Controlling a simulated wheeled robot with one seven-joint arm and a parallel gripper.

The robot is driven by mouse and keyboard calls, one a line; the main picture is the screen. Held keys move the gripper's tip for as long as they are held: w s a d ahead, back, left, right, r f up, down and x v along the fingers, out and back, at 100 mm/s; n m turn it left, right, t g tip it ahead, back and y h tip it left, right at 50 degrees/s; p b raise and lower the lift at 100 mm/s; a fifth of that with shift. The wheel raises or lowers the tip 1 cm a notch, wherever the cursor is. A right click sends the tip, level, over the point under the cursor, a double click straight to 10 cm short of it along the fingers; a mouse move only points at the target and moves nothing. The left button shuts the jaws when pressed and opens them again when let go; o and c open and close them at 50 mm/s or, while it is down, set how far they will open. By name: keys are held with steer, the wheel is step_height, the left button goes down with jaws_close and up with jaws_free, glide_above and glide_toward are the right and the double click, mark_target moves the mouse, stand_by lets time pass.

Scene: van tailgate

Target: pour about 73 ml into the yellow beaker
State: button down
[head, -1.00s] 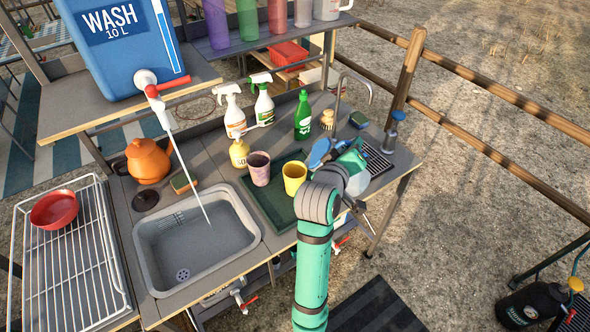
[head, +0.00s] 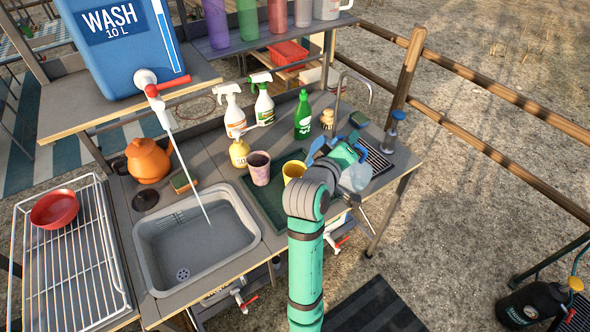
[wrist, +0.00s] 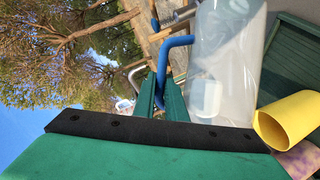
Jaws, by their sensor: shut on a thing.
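The yellow beaker (head: 292,171) stands on the dark green tray, partly hidden by my arm in the head view. It also shows at the lower right of the wrist view (wrist: 288,122). My gripper (wrist: 166,98) is shut on the blue handle (wrist: 172,48) of a clear jug (wrist: 228,45). In the head view the jug (head: 356,178) is in the air, right of the yellow beaker, partly behind my gripper. I cannot tell its liquid level or exact tilt. No stream into the beaker shows.
A pink speckled cup (head: 259,168) stands left of the beaker on the green tray (head: 272,210). Spray bottles (head: 234,112), a green bottle (head: 303,116) and a tap (head: 352,90) stand behind. A grey sink (head: 197,240) lies left, with a thin stream from the blue wash tank (head: 125,45).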

steer(key=shift+w+a+r+n, duration=0.1)
steer(key=shift+a+r+n, duration=0.3)
steer(key=shift+a+r, duration=0.25)
steer(key=shift+r+h, duration=0.1)
steer(key=shift+h, duration=0.2)
steer(key=shift+a, duration=0.35)
steer(key=shift+w+a+r+n, duration=0.15)
steer(key=shift+a+n, duration=0.15)
steer(key=shift+a, duration=0.15)
stand_by(0.5)
